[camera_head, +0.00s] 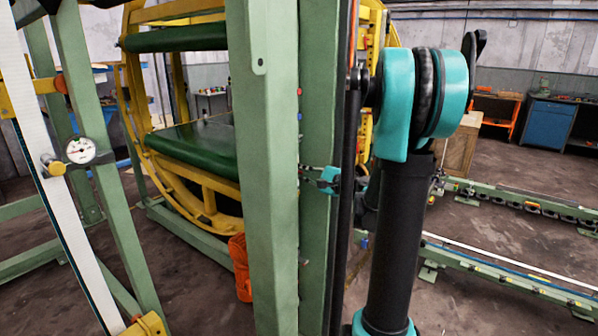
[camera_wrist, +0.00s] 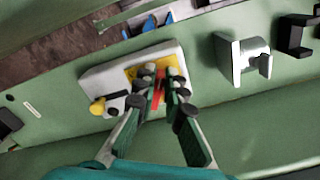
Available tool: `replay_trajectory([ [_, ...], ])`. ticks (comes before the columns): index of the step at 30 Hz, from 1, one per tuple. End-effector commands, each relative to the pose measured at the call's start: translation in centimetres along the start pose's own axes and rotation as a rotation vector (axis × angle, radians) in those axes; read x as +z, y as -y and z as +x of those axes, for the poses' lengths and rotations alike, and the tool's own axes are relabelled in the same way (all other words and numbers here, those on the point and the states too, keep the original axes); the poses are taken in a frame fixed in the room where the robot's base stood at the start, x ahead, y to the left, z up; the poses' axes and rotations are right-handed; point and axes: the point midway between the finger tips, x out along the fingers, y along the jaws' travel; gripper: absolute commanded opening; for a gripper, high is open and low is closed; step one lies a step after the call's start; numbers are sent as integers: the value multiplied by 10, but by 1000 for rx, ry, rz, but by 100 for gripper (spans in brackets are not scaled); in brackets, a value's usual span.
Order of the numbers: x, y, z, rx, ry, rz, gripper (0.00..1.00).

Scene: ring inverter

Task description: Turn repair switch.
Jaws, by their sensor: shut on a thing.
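The repair switch is a red handle (camera_wrist: 158,91) on a yellow plate, set on a light grey box (camera_wrist: 101,83) on a green beam. In the wrist view my gripper (camera_wrist: 163,78) has its two dark green fingers closed in on the red handle from both sides. The fingers hide much of the handle, and its exact angle is hard to tell. In the head view my gripper (camera_head: 305,174) reaches a green post (camera_head: 318,110) from the right. The switch itself is hidden there.
A white bracket (camera_wrist: 242,58) and a black bracket (camera_wrist: 297,35) stand on the beam to the right. A nearer green post (camera_head: 262,180) blocks part of the head view.

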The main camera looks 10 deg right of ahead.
Motion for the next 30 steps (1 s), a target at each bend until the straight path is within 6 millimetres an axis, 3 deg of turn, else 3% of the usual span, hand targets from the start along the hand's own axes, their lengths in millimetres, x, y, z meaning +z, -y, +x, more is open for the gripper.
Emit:
replay_trajectory([
  [15,-2,-8,0,1,0,-414,0],
  [30,-3,-11,0,2,0,-551,0],
])
